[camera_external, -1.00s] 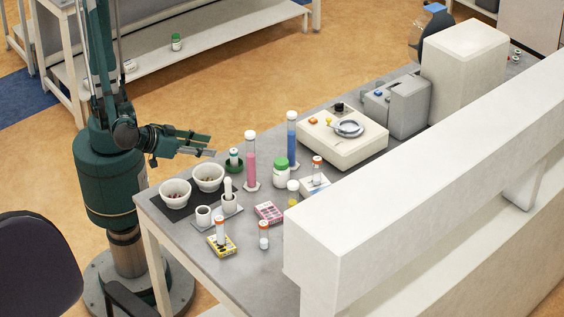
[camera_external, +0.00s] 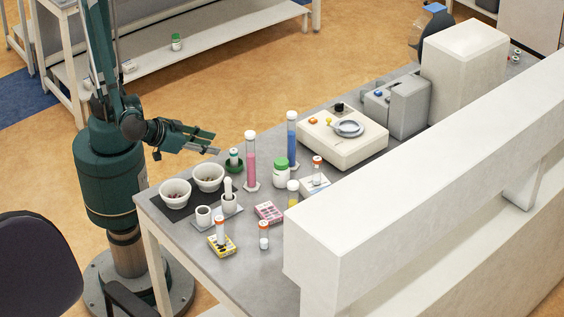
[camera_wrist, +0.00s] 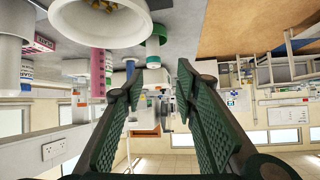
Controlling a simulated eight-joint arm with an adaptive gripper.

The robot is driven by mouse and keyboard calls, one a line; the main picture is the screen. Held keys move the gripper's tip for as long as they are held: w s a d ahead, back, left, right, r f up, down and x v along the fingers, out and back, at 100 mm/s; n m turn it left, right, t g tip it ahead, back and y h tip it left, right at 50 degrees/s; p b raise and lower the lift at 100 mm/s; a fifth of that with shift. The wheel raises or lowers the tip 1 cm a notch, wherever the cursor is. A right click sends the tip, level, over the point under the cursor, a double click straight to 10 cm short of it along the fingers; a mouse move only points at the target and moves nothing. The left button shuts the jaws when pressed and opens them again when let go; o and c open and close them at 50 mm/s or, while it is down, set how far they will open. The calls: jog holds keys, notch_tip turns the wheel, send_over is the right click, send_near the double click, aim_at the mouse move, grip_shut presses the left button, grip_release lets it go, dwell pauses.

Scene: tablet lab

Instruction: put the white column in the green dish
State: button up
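The green dish (camera_external: 234,170) lies on the table beyond the two white bowls; it also shows at the top of the wrist view (camera_wrist: 159,33). A small white cylinder with a teal band (camera_external: 234,156) stands upright in or right at the dish; it also shows in the wrist view (camera_wrist: 152,61). Another plain white column (camera_external: 228,185) stands upright in a small white cup (camera_external: 230,204). I cannot tell for sure which of these is the white column. My gripper (camera_external: 214,143) is open and empty, above the table edge near the dish; its fingers (camera_wrist: 160,82) are well apart.
Two white bowls (camera_external: 208,177) sit on a dark mat near the edge. A pink cylinder (camera_external: 251,165), a blue cylinder (camera_external: 291,134) and a green-capped jar (camera_external: 281,175) stand to the right. A balance (camera_external: 343,142) is behind. A long white shelf (camera_external: 430,150) borders the table.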

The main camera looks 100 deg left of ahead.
jog(key=s+a+r+m+g+h, duration=0.1)
jog(key=a+r+m+h, duration=0.2)
jog(key=a, duration=0.7)
jog(key=s+a+r+m+g+h, duration=0.1)
jog(key=a+r+m+h, duration=0.2)
jog(key=a, duration=0.7)
jog(key=shift+a+r+h, duration=0.3)
jog(key=shift+r+h, duration=0.1)
